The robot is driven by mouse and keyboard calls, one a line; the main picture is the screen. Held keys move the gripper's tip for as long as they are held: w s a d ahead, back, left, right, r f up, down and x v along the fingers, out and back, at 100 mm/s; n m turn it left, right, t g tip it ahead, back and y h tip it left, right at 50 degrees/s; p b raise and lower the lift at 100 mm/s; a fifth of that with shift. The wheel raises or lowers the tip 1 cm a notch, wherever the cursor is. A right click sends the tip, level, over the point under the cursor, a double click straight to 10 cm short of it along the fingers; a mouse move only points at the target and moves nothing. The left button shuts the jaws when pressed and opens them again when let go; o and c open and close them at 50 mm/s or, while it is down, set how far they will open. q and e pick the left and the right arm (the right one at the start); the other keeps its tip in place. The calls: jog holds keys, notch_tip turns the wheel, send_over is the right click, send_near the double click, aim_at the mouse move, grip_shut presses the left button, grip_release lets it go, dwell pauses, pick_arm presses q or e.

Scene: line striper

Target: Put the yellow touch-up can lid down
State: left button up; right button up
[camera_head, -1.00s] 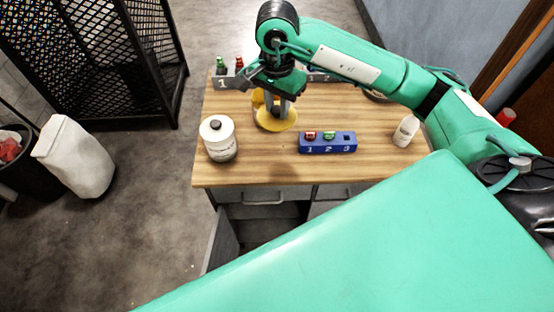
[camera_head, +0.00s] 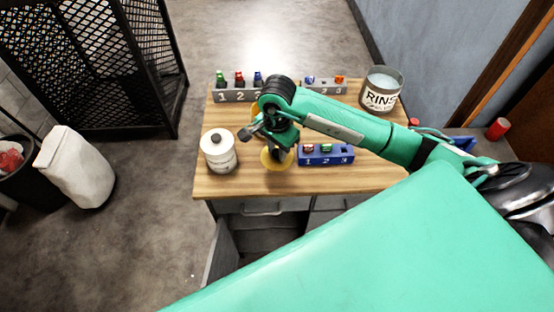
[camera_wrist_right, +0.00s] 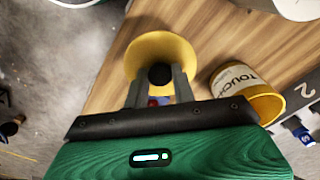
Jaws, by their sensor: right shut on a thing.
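The yellow touch-up can lid (camera_head: 268,164) is a round disc low under my right gripper (camera_head: 278,154), near the front of the wooden table. In the right wrist view, the lid (camera_wrist_right: 150,47) faces the camera and my right gripper (camera_wrist_right: 160,84) is shut on its black knob (camera_wrist_right: 160,75). I cannot tell whether the lid touches the table. The yellow touch-up can (camera_wrist_right: 262,100), with a white label, stands to the right in that view. In the head view it is mostly hidden behind my right arm. My left gripper is not in view.
A white can (camera_head: 219,152) stands left of the lid. A blue numbered rack (camera_head: 328,156) with small bottles is close on its right. A grey numbered rack (camera_head: 236,96) and the rinse container (camera_head: 381,90) are at the back. The table's front edge (camera_head: 250,196) is near.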

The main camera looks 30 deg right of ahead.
aim_at(277, 163)
notch_tip(277, 163, down, 3)
jog(key=shift+r, duration=0.1)
notch_tip(277, 163, down, 4)
jog(key=shift+p, duration=0.75)
jog(key=shift+f, duration=0.25)
jog(key=o, duration=1)
jog(key=shift+r, duration=0.15)
